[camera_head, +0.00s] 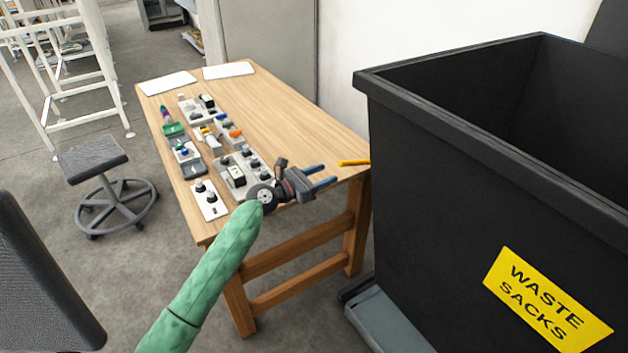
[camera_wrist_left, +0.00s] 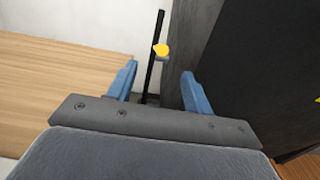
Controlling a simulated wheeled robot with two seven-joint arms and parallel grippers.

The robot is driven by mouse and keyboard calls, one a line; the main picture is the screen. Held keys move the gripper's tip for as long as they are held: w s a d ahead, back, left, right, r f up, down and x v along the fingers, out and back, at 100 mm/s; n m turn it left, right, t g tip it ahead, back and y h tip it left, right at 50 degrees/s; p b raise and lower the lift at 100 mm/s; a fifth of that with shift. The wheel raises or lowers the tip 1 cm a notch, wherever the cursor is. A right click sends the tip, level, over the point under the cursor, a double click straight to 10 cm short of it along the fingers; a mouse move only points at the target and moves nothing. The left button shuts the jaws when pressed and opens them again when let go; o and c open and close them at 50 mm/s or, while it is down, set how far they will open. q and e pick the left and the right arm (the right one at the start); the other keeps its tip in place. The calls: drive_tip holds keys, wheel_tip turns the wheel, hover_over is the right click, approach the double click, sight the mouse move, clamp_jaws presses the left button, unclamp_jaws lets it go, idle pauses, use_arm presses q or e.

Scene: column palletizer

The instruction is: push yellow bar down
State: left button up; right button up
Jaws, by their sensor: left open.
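The yellow bar (camera_head: 354,162) is short and roughly level in the head view, at the table's right corner beside the black bin. In the left wrist view the yellow bar (camera_wrist_left: 161,50) shows as a small yellow piece in front of a thin black upright post (camera_wrist_left: 154,75). My left gripper (camera_head: 326,175) is open, its two blue fingers pointing toward the bar. In the left wrist view the bar appears between and beyond the fingertips (camera_wrist_left: 159,72), with no contact visible. My right gripper is not in view.
The wooden table (camera_head: 290,110) carries several switch panels and small parts on its left half; its right half is clear. A large black bin (camera_head: 440,200) labelled WASTE SACKS stands close on the right. A stool (camera_head: 95,158) stands left of the table.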

sight(351, 163)
use_arm(q)
drive_tip(key=x, duration=0.7)
drive_tip(key=shift+w+d, duration=0.1)
drive_tip(key=shift+x, duration=1.05)
drive_tip(key=shift+w+d+p, duration=0.3)
drive_tip(key=shift+d, duration=0.15)
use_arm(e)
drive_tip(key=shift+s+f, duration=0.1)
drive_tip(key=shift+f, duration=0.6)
use_arm(q)
drive_tip(key=c, duration=1)
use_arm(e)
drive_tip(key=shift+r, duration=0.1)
